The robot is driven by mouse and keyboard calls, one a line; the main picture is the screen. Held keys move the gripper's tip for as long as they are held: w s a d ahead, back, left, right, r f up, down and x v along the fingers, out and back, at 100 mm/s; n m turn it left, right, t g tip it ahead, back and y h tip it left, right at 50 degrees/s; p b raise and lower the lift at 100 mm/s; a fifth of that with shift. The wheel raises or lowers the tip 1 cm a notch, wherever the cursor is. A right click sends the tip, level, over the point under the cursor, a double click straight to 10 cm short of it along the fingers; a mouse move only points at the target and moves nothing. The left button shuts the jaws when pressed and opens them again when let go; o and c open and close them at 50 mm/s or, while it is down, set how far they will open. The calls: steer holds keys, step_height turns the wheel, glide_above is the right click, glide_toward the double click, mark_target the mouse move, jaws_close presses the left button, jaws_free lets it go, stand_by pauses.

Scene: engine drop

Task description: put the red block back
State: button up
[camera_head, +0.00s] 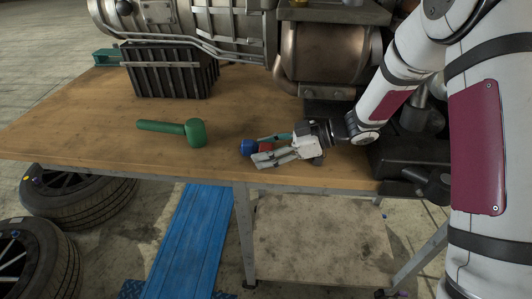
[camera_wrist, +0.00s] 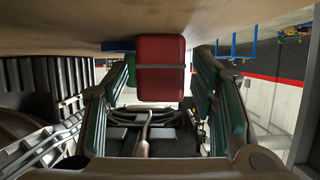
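The red block (camera_head: 265,146) lies on the wooden table near its front edge. My gripper (camera_head: 264,149) is low over the table, with one finger on each side of the block. In the wrist view the red block (camera_wrist: 160,62) sits between the two fingers of my gripper (camera_wrist: 160,80), with a narrow gap showing on each side, so the fingers look open. A blue object (camera_head: 248,147) is just left of the block, beyond the fingertips. Part of the block is hidden by the fingers in the head view.
A green mallet (camera_head: 172,131) lies on the table (camera_head: 80,120) to the left. A black ribbed crate (camera_head: 168,72) and a large metal engine (camera_head: 235,30) stand at the back. Dark equipment (camera_head: 400,155) is at the right.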

jaws_close()
steer(key=shift+r, duration=0.15)
